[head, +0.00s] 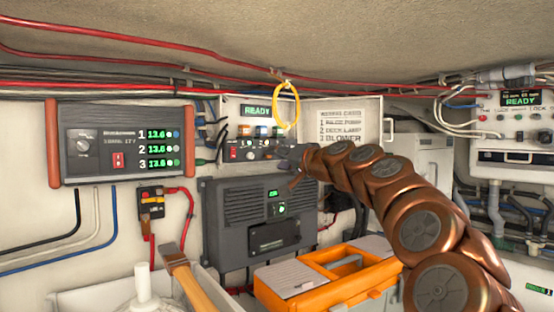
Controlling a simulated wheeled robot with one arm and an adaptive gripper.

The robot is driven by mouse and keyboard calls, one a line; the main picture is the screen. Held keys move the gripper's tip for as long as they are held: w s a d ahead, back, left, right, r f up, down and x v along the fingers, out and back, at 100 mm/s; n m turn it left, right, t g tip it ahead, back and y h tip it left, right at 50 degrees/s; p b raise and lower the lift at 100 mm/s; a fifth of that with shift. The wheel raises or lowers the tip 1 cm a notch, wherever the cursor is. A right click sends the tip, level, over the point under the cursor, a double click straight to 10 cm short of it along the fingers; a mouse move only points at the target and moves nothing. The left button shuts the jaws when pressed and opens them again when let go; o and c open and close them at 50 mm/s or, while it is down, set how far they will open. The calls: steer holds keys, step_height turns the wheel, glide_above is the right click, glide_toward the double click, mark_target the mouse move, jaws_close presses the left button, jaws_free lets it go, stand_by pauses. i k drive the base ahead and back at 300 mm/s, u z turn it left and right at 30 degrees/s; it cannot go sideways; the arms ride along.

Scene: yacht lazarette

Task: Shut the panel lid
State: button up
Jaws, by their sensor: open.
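The panel box (228,108) is on the back wall, with a green READY display and a row of switches and sockets. Its white lid (366,108) stands open to the right, its inner face toward me. A handle shows at the lid's right edge. My copper-coloured arm reaches in from the lower right. My gripper (288,153) is small and dark in front of the box's lower right part, near the lid's hinge side. It is open, and I see nothing held in it.
A yellow ring (286,104) hangs from the red cable in front of the box and lid. Below are a grey heater-like unit (235,215) and an orange toolbox (330,295). A meter unit (95,150) is left.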

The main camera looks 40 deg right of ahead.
mark_target(359, 119)
steer(key=z, duration=0.05)
steer(key=k, duration=1)
steer(key=u, duration=0.05)
